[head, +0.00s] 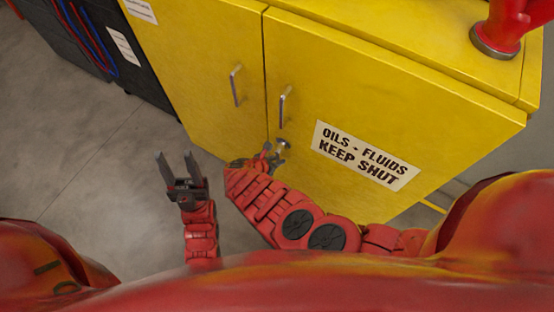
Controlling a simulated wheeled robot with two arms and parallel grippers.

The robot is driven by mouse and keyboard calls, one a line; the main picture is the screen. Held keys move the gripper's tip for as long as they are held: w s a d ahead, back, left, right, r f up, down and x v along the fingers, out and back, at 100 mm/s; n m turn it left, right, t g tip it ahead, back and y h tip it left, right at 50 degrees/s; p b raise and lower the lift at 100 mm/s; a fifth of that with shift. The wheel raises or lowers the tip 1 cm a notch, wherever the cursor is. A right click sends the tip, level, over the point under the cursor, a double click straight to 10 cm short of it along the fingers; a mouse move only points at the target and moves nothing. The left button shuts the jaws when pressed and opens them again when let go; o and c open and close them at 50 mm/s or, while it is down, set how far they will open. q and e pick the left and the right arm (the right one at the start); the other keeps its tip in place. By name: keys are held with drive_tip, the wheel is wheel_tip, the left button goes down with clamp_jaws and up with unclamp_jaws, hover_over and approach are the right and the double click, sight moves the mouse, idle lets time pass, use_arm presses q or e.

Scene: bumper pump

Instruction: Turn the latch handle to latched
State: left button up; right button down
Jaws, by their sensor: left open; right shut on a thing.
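The latch handle (282,144) is a small metal piece on the right door of the yellow cabinet, low near the seam between the two doors. My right gripper (272,154) is at the latch handle and shut on it; the fingers hide part of it, so its exact angle is hard to tell. My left gripper (180,165) is open and empty, with its two dark fingers pointing up the picture, left of the latch and apart from the cabinet.
The yellow cabinet's left door (205,75) and right door (370,90) look closed, each with a metal pull handle. A sign (366,155) reads "OILS - FLUIDS KEEP SHUT". A red object (503,25) stands on top. A dark unit with cables (85,40) is at left. Grey floor (90,150) is clear.

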drive_tip(key=shift+d, duration=0.1)
idle(0.5)
drive_tip(key=c, duration=0.8)
unclamp_jaws()
drive_tip(key=shift+r, duration=0.1)
drive_tip(key=shift+r+p, duration=0.35)
drive_tip(key=shift+p, duration=0.1)
drive_tip(key=shift+s+a+r+p, duration=0.25)
drive_tip(key=shift+s+r+p, duration=0.4)
drive_tip(key=shift+s+p, duration=1.75)
drive_tip(key=shift+s+a+r+p, duration=0.2)
drive_tip(key=shift+s+r+p, duration=0.5)
drive_tip(key=shift+s+p, duration=1.65)
drive_tip(key=shift+s+a+r+p, duration=0.25)
drive_tip(key=shift+s+r+p, duration=0.4)
drive_tip(key=shift+s+p, duration=1.75)
drive_tip(key=shift+s+b, duration=0.85)
drive_tip(key=shift+b, duration=0.05)
